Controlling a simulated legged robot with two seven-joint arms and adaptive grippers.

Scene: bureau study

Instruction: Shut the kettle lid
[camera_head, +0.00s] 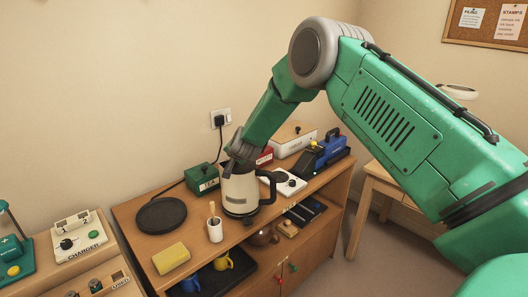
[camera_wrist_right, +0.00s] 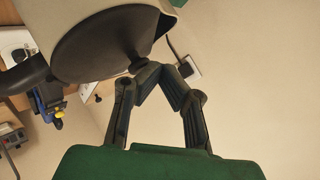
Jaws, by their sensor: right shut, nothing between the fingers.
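The kettle (camera_head: 239,190) is cream with a dark base and a black handle. It stands upright on the wooden cabinet top in the head view. In the right wrist view its cream body (camera_wrist_right: 75,18) and round dark lid (camera_wrist_right: 100,48) fill the upper left. A small dark knob (camera_wrist_right: 138,66) shows at the lid's edge. My right gripper (camera_head: 236,158) is over the kettle's top. Its shut, empty fingertips (camera_wrist_right: 152,75) are close to the knob; I cannot tell if they touch. The gripper hides the lid in the head view. My left gripper is out of view.
A round black plate (camera_head: 161,214), a white cup (camera_head: 215,231) and a yellow sponge (camera_head: 171,257) are left of the kettle. A green tea box (camera_head: 202,179) stands behind. A blue-and-black device (camera_head: 325,150) is to the right. The wall is close behind.

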